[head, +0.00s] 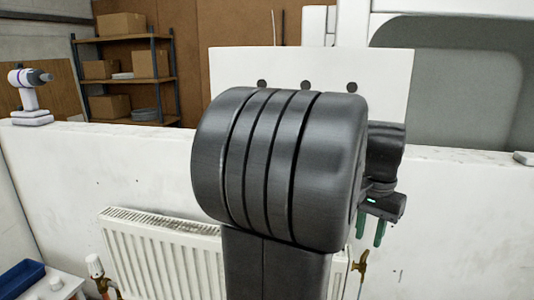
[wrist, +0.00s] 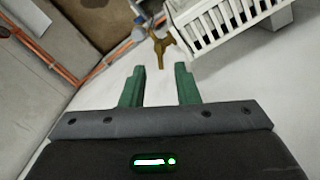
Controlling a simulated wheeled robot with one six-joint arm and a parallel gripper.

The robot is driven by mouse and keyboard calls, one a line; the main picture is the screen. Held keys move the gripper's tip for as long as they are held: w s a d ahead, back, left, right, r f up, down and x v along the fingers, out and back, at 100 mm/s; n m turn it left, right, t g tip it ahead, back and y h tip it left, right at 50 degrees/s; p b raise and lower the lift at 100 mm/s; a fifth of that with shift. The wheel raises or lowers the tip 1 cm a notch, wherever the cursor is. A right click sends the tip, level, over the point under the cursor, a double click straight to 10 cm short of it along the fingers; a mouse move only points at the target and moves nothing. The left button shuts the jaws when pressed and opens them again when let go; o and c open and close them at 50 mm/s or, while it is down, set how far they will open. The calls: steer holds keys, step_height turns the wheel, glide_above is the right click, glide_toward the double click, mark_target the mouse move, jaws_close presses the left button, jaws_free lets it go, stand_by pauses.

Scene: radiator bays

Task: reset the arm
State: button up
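My gripper (head: 371,233) shows in the head view at the right of my large dark arm link, with its green fingers pointing down. In the wrist view my gripper (wrist: 160,84) has its two green fingers apart, with nothing between them. My arm link hides the middle of the head view, including part of the radiator.
A white radiator (head: 160,255) stands against the white wall (head: 120,165); its end shows in the wrist view (wrist: 225,22). A brass valve (head: 359,268) is below my gripper. A white-capped valve (head: 95,268), a drill (head: 30,90) and a blue tray (head: 20,279) are at left.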

mark_target(366, 253)
step_height(366, 253, down, 5)
steer(key=shift+r, duration=0.15)
steer(key=m+b, duration=0.2)
steer(key=m, duration=0.3)
steer(key=shift+m, duration=0.3)
steer(key=m+b, duration=0.3)
steer(key=m, duration=0.3)
steer(key=shift+b, duration=0.35)
step_height(366, 253, up, 10)
steer(key=shift+p, duration=0.35)
